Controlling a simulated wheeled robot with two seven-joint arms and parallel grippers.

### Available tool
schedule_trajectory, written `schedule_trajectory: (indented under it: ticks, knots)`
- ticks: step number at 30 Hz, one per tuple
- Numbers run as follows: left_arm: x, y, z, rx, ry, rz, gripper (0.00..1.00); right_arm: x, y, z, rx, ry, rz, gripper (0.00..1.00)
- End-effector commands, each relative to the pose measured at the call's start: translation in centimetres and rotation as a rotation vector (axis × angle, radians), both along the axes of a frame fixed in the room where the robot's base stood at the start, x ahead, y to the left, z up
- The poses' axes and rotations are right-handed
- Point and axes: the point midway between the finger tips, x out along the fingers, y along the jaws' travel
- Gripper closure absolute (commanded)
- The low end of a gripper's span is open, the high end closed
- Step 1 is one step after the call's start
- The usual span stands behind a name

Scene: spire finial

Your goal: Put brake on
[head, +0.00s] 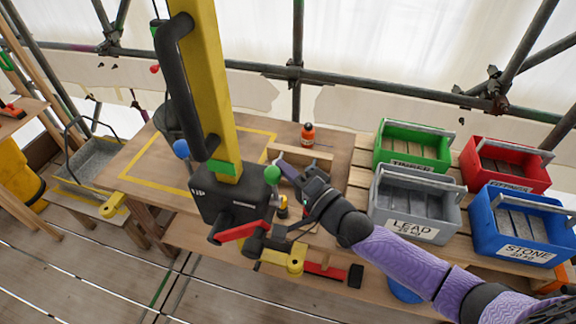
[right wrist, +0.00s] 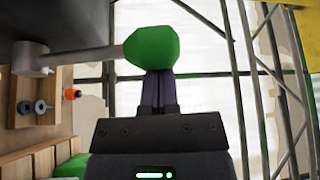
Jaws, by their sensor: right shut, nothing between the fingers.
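A yellow post (head: 207,85) carries a dark box (head: 232,203) with levers. A green knob (head: 272,174) is on the box's right side, a blue knob (head: 181,149) on its left, and a red lever (head: 240,231) at its lower front. I cannot tell which is the brake. My right gripper (head: 281,164) is shut and empty, beside the green knob. In the right wrist view the green knob (right wrist: 152,46) sits on a grey rod at the tips of the shut fingers (right wrist: 158,88); the knob hides the tips, so contact is unclear. My left gripper is not in view.
Labelled bins stand at the right: green (head: 410,146), red (head: 505,165), grey (head: 412,205) and blue (head: 521,226). An orange bottle (head: 308,134) stands on the wooden bench (head: 345,150) behind my gripper. Scaffold tubes (head: 350,81) run along the back.

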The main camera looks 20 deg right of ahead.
Motion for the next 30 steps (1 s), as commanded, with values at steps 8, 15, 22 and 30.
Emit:
schedule_trajectory:
  ticks: [8, 15, 22, 30]
  knots:
    - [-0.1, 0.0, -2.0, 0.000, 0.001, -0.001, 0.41, -2.2, 1.5, -0.8, -0.133, -0.194, 0.000, 1.00]
    - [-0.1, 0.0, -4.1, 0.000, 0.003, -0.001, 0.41, -3.9, 2.6, -1.6, -0.247, -0.364, 0.000, 1.00]
    - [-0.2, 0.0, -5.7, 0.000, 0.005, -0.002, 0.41, -5.1, 3.4, -2.3, -0.332, -0.491, 0.000, 1.00]
    - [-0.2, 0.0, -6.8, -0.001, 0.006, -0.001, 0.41, -5.8, 3.9, -2.8, -0.390, -0.575, 0.000, 1.00]
